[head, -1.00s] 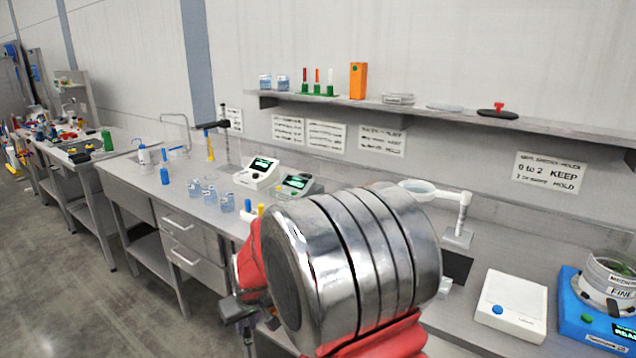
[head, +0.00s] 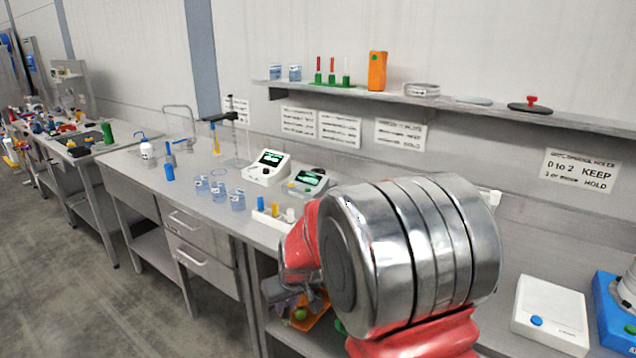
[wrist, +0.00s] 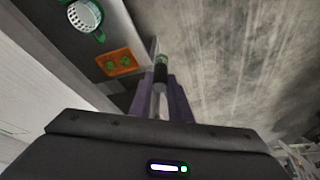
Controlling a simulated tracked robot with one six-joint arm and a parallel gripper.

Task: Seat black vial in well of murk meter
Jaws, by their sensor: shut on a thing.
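My gripper (wrist: 160,92) shows in the wrist view with its purple fingers shut on a slim vial (wrist: 161,70), dark with a pale greenish end. The vial is held over open space beside the bench, apart from any meter. In the head view my arm hides the gripper and vial. Two bench instruments with lit screens stand mid-bench in the head view: a white one (head: 266,168) and a grey-green one (head: 307,183). I cannot tell which is the murk meter, and its well is not clear at this size.
Several blue-labelled jars (head: 219,191) and a white rack (head: 273,217) with coloured caps stand in front of the instruments. An orange tray (wrist: 119,62) lies below, on a lower shelf. A white box (head: 550,312) is at right. The floor at left is clear.

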